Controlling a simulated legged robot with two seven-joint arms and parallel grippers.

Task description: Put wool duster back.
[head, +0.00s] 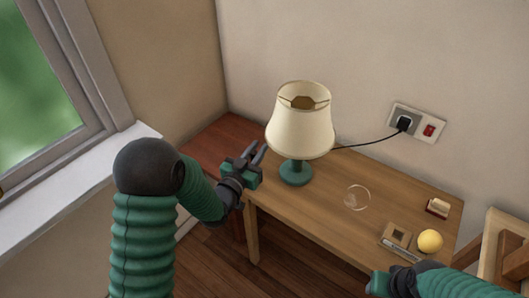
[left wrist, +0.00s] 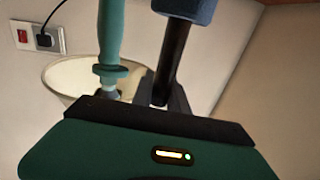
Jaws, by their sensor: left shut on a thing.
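My left gripper (head: 261,154) is raised just left of the lamp, near the desk's left end. In the left wrist view, which is upside down, its dark jaws (left wrist: 163,98) are around a thin black rod with a blue end. This looks like the wool duster (left wrist: 172,55), with its blue end cut off at the picture's top. In the head view I cannot make the duster out apart from the jaws. My right gripper (head: 375,285) is at the bottom edge, in front of the desk, and its jaws are not clear.
A lamp (head: 300,125) with a cream shade and green base stands on the wooden desk (head: 315,211). A reddish surface (head: 212,146) adjoins at left.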

